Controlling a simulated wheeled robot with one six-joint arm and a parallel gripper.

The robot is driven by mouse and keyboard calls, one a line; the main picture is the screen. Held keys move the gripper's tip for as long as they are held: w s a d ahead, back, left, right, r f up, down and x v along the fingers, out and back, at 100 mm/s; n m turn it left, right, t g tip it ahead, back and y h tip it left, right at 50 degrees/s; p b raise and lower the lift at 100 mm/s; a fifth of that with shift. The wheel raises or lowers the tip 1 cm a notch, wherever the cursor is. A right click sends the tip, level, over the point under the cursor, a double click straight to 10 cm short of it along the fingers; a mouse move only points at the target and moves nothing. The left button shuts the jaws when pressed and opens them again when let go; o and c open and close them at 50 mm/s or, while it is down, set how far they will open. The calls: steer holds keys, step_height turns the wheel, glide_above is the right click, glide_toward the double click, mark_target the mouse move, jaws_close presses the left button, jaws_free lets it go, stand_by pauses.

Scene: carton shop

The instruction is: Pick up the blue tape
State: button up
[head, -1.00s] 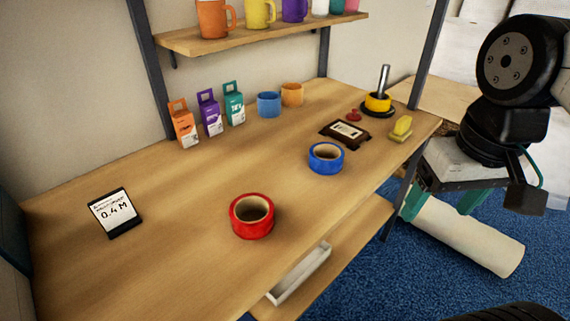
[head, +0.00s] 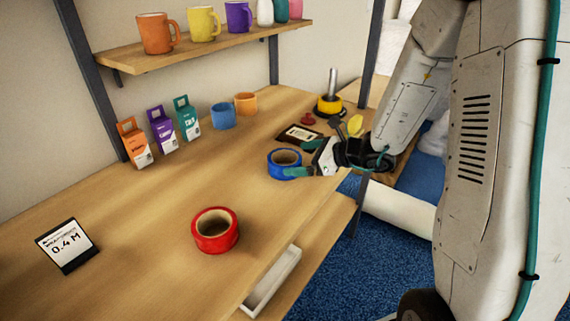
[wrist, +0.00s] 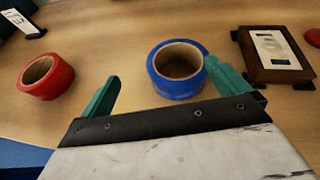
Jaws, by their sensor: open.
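The blue tape (head: 271,167) is a roll lying flat on the wooden table near its front edge. My gripper (head: 303,157) is at its right side in the head view, with its green fingers spread. In the wrist view the blue tape (wrist: 178,92) shows ahead of my open gripper (wrist: 162,72), off-centre toward the right finger. That finger overlaps the roll's right edge in the picture; I cannot tell if they touch. The left finger stands clear of the roll. Nothing is held.
A red tape roll (head: 214,241) lies nearer on the table. A dark framed plaque (head: 298,134), a yellow block (head: 355,125) and a stand with a yellow roll (head: 329,104) are beyond the blue tape. Boxes and mugs line the back. Table space left of the blue tape is clear.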

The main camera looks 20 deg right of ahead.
mark_target(274, 159)
steer(key=shift+w+d+f+m+t+h, duration=0.2)
steer(key=shift+w+d+f+m, duration=0.1)
steer(key=shift+d+f+m, duration=0.15)
steer(key=shift+w+d+f+m+t+h, duration=0.1)
steer(key=shift+w+d+f+m+h, duration=0.2)
steer(key=shift+f, duration=0.25)
steer(key=x, duration=0.7)
steer(key=shift+w+a+r, duration=0.1)
steer(key=shift+w+a, duration=0.1)
steer(key=shift+w, duration=0.2)
steer(key=c, duration=0.7)
